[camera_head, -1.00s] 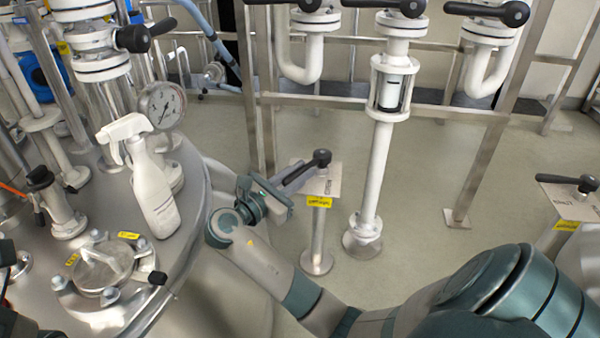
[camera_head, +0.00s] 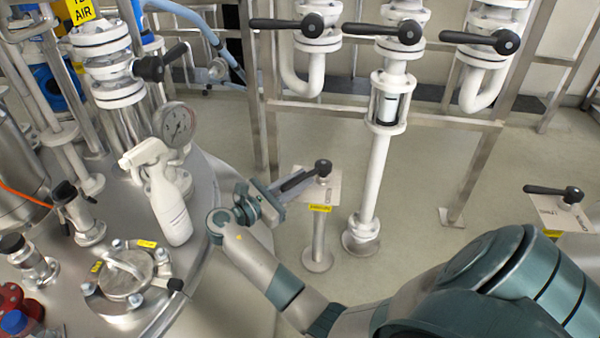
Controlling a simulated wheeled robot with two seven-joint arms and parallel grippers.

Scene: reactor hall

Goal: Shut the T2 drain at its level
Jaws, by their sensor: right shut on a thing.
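A black lever handle (camera_head: 300,180) sits on top of a short floor post (camera_head: 319,240) with a pale plate (camera_head: 331,190) and a yellow label (camera_head: 320,208). The plate's text is too small to read, so I cannot confirm that this is the T2 drain. My right gripper (camera_head: 281,191) is shut on the lever's free end, left of its pivot. The fingers partly hide that end. The lever points left and a little toward me. My left gripper is out of view.
White pipes with several black levers stand behind. Another lever post (camera_head: 567,195) is at right. Floor between is clear.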

